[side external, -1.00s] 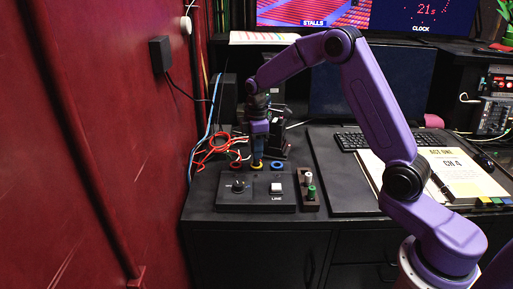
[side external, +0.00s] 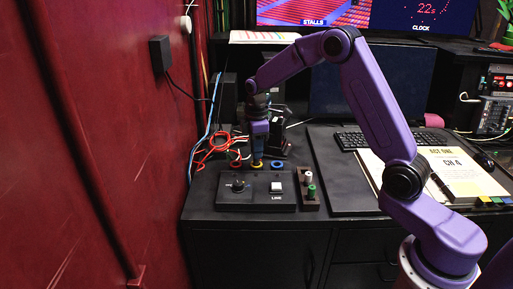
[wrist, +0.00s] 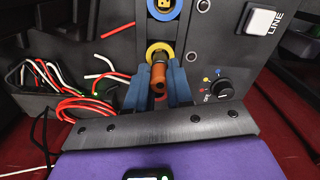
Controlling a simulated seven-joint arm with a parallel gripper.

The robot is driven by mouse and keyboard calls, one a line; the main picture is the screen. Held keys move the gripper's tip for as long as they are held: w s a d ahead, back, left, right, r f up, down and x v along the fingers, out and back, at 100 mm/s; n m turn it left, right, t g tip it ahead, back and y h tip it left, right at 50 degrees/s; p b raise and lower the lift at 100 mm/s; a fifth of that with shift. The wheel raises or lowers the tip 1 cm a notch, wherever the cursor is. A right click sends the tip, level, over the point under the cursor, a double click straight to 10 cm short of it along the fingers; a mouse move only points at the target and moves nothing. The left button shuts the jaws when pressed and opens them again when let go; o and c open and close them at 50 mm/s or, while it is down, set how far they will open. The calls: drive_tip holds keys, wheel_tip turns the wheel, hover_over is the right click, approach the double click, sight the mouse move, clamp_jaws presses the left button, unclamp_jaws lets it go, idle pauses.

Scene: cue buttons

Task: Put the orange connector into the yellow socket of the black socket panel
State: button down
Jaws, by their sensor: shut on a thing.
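The orange connector (wrist: 158,76) is upright between the blue fingers of my gripper (wrist: 157,88), which are shut on it. My gripper (side external: 257,157) points straight down over the black socket panel (wrist: 115,35). The yellow socket (wrist: 159,51) is a yellow ring with a dark middle; in the side view (side external: 257,165) it is right under the fingertips. In the wrist view the connector overlaps the ring's near edge. I cannot tell whether its tip is inside the socket. The blue socket (side external: 277,164) is to the right, the red socket (side external: 236,165) to the left.
Red and white cables (wrist: 85,105) lie left of my gripper.

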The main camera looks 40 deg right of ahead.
drive_tip(key=shift+f, duration=1.1)
idle(0.6)
drive_tip(key=c, duration=0.8)
unclamp_jaws()
drive_tip(key=shift+r, duration=3.5)
